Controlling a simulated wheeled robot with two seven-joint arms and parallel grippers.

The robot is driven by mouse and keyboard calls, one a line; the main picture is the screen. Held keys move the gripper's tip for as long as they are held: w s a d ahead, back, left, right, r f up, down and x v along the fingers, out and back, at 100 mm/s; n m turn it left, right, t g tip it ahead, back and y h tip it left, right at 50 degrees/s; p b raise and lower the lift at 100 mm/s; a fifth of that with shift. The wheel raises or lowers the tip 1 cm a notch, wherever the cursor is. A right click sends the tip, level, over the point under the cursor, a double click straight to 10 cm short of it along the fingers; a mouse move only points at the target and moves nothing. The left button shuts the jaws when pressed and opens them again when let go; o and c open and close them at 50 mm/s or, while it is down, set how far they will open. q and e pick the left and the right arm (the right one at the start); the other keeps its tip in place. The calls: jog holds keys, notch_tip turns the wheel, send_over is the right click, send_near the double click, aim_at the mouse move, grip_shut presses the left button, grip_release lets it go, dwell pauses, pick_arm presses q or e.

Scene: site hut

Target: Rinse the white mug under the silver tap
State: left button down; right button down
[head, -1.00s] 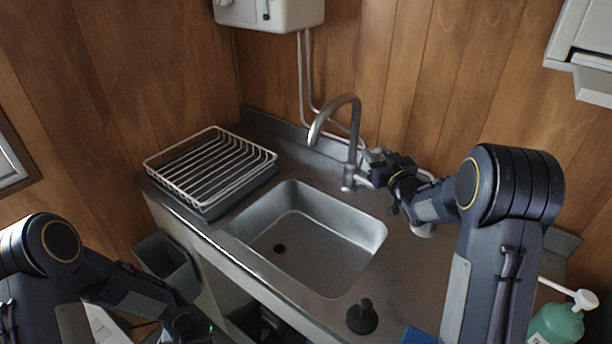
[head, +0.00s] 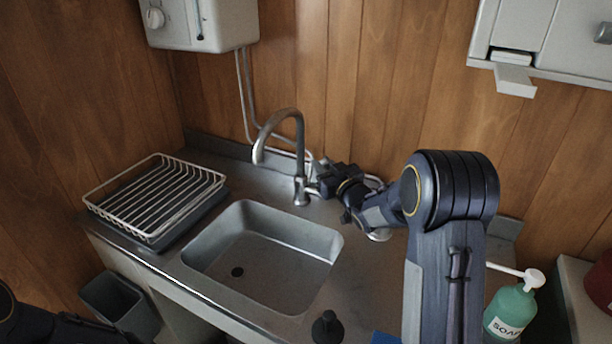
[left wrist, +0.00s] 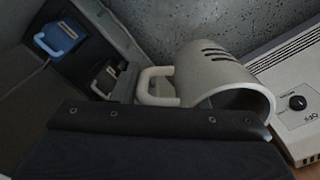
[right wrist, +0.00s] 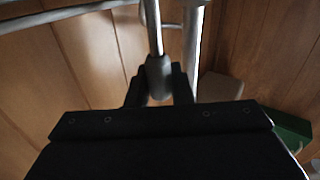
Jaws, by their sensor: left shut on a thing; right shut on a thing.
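The silver tap (head: 299,150) arches over the right rear of the sink (head: 262,258). I see no water under its spout. My right gripper (head: 318,188) is at the tap's base; in the right wrist view its fingers (right wrist: 160,82) are shut on the tap's metal lever (right wrist: 154,28). The white mug (left wrist: 215,72) with dark slots or stripes shows in the left wrist view, tilted, its mouth to the lower right and its handle to the left. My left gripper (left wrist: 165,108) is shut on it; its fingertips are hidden. The left gripper is outside the head view.
A wire dish rack (head: 155,198) stands left of the sink, a grey bin (head: 120,302) below it. A black plunger-like thing (head: 327,327) and a green soap bottle (head: 510,312) are at the front right.

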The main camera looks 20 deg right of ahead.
pick_arm(q)
notch_tip(320, 180, down, 3)
jog(key=shift+f+b, duration=0.1)
jog(key=shift+b, duration=0.9)
pick_arm(e)
jog(key=shift+s+a+f+n, duration=0.25)
jog(key=shift+a+f+n, duration=0.05)
pick_arm(q)
jog(key=shift+f, duration=0.2)
pick_arm(e)
jog(key=shift+r+t, duration=0.25)
jog(key=shift+t, duration=0.05)
pick_arm(q)
jog(key=shift+r, duration=0.1)
pick_arm(e)
jog(key=c, duration=1.3)
grip_release()
jog(key=shift+s, duration=0.1)
pick_arm(q)
notch_tip(320, 180, down, 2)
jog(key=shift+f+b, duration=0.1)
jog(key=shift+b, duration=1)
pick_arm(e)
jog(key=s, duration=0.8)
jog(key=s+d+f, duration=0.1)
jog(key=s, duration=0.2)
jog(key=shift+s, duration=0.4)
jog(key=shift+d, duration=0.1)
